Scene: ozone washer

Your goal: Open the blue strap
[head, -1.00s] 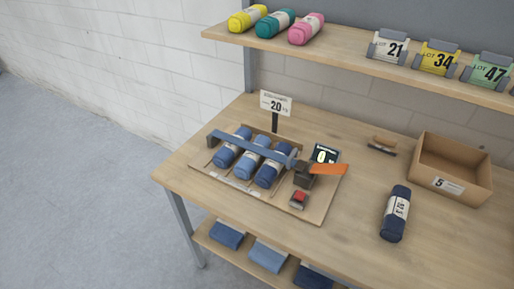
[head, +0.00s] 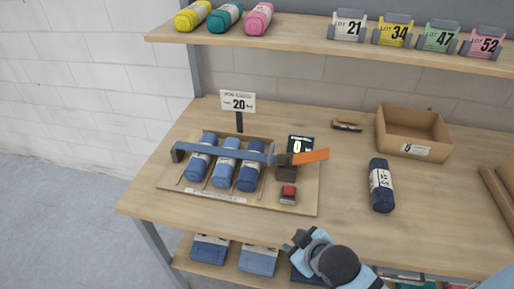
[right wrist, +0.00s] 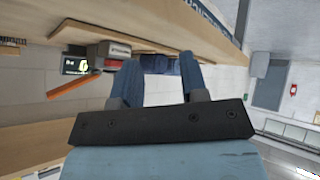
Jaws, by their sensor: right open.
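The blue strap (head: 225,151) lies across three blue rolls (head: 225,165) on a wooden board (head: 265,203). Its left end sits at a dark post, and its right end meets a dark block (head: 286,172) with an orange handle (head: 311,157) sticking out to the right. The strap looks closed over the rolls. My right gripper (head: 303,241) is below the table's front edge in the head view, apart from the board. In the right wrist view the fingers (right wrist: 160,72) are spread, with nothing clearly held. The orange handle (right wrist: 75,88) shows to their left. My left gripper is not in view.
A red button (head: 288,192) and a small display (head: 300,145) are by the handle. A shelf (head: 310,48) runs above the back. The front middle of the table is clear.

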